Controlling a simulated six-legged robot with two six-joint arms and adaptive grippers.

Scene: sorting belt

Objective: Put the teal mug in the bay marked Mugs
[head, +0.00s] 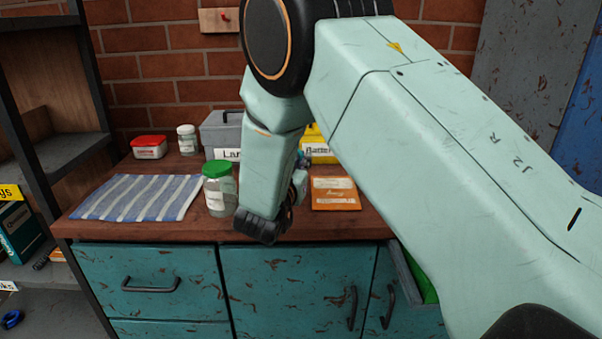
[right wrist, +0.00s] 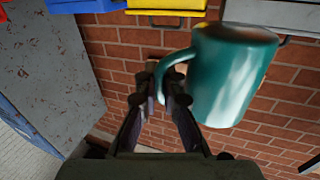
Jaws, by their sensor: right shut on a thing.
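The teal mug (right wrist: 232,75) is in the right wrist view, right of the fingers, with its handle between the fingertips. My right gripper (right wrist: 165,88) is shut on that handle. No label that I can read says Mugs. My left gripper is in neither view.
A green-lidded jar (head: 219,190) stands close left of my right wrist. A striped cloth (head: 138,197), an orange packet (head: 335,193), a grey bin (head: 222,130) and a yellow bin (head: 320,150) are on the worktop (head: 160,230). A dark shelf (head: 85,75) stands at left.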

